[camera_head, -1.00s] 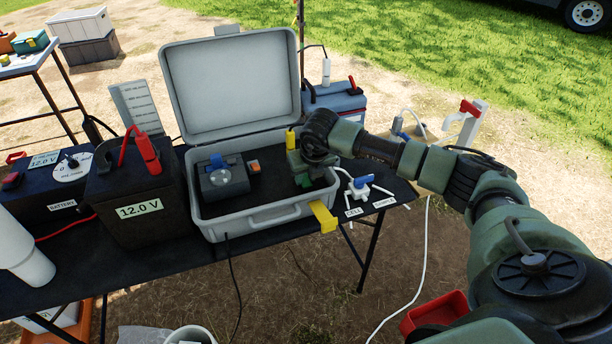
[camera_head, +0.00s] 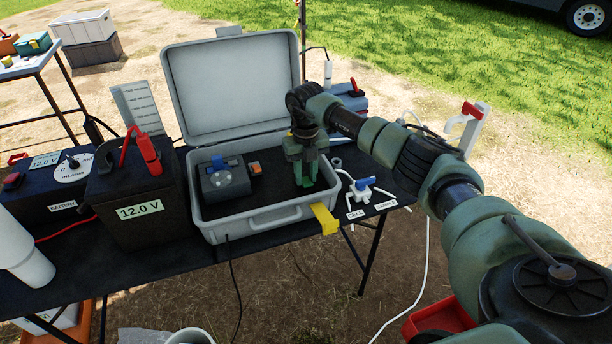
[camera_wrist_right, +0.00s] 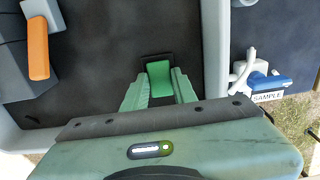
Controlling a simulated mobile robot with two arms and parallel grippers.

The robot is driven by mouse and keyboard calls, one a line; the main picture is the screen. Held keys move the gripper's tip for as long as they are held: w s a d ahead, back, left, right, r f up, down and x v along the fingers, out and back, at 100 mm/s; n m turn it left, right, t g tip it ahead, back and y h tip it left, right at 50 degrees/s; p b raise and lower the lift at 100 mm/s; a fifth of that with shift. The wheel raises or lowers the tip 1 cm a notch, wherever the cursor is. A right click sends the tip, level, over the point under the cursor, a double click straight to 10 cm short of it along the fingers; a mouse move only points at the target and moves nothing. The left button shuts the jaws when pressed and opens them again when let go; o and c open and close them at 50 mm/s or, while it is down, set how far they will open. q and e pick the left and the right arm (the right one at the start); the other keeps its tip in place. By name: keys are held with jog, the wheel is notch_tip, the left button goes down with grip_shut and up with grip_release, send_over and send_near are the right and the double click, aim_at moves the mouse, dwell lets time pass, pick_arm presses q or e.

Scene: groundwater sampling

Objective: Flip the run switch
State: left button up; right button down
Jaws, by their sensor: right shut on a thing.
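The open grey case (camera_head: 265,218) stands on the black table. Inside it, at left, is a dark grey pump unit (camera_head: 225,182) with a blue clip, a round face and an orange rocker (camera_head: 254,168) at its right; the orange rocker also shows in the wrist view (camera_wrist_right: 37,48). My right gripper (camera_head: 304,180) points down into the right part of the case. In the wrist view its fingers (camera_wrist_right: 159,88) are shut on a green piece (camera_wrist_right: 159,77) in a black frame. I cannot tell whether the green piece is the run switch. My left gripper is out of view.
A blue-handled valve (camera_head: 363,184) with CELL and SAMPLE labels stands right of the case. A yellow latch (camera_head: 324,218) sticks out in front. The 12.0 V battery (camera_head: 135,200) is left of the case, and the raised lid (camera_head: 230,85) is behind.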

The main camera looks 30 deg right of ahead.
aim_at(306, 181)
jog(key=c, duration=1.1)
grip_release()
notch_tip(306, 181, up, 8)
jog(key=shift+f+b, duration=0.1)
jog(key=shift+b, duration=0.25)
